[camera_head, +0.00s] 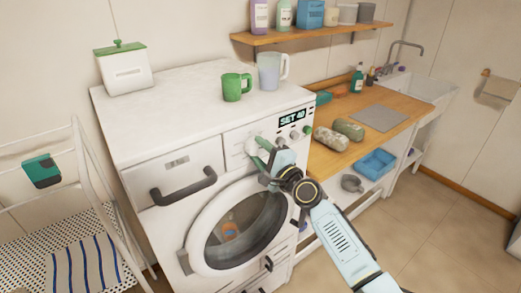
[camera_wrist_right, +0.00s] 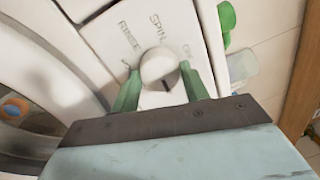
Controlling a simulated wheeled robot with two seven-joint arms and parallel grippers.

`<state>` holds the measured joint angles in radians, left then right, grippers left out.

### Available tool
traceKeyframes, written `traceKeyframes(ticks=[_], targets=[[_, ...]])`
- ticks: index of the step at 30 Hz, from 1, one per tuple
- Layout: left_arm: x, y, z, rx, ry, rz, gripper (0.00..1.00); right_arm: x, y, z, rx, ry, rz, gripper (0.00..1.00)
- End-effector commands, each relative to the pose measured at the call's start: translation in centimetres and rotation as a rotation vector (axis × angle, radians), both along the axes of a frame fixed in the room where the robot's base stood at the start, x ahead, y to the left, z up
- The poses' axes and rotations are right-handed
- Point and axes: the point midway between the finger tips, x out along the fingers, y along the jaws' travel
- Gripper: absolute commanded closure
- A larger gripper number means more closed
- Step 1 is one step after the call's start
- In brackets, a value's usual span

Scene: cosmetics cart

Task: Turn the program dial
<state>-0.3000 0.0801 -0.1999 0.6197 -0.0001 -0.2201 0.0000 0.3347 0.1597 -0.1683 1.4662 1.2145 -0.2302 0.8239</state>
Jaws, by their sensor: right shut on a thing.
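The program dial is a round white knob on the front panel of the white washing machine (camera_head: 150,150). In the right wrist view the dial (camera_wrist_right: 159,66) sits between the two green fingers of my right gripper (camera_wrist_right: 158,88), with a dark mark on its lower edge. The labels RINSE and SPIN and a partly covered label show around it. In the head view my right gripper (camera_head: 263,148) is at the panel, shut on the dial, which is largely hidden there. A display (camera_head: 292,119) reads what looks like "SET 40". My left gripper is not in view.
A dark drawer handle (camera_head: 184,188) sticks out left of the dial, and the round door (camera_head: 237,228) lies below. A wooden counter (camera_head: 385,127) is to the right, a white rack (camera_head: 85,190) to the left.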

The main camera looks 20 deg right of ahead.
Motion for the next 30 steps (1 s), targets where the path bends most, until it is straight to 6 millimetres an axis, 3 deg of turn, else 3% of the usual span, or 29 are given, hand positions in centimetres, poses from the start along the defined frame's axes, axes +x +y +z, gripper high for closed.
traceKeyframes(ticks=[30], targets=[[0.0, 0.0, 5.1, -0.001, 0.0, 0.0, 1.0, -0.1, 0.2, 0.1, 0.832, 0.304, -0.001, 0.78]])
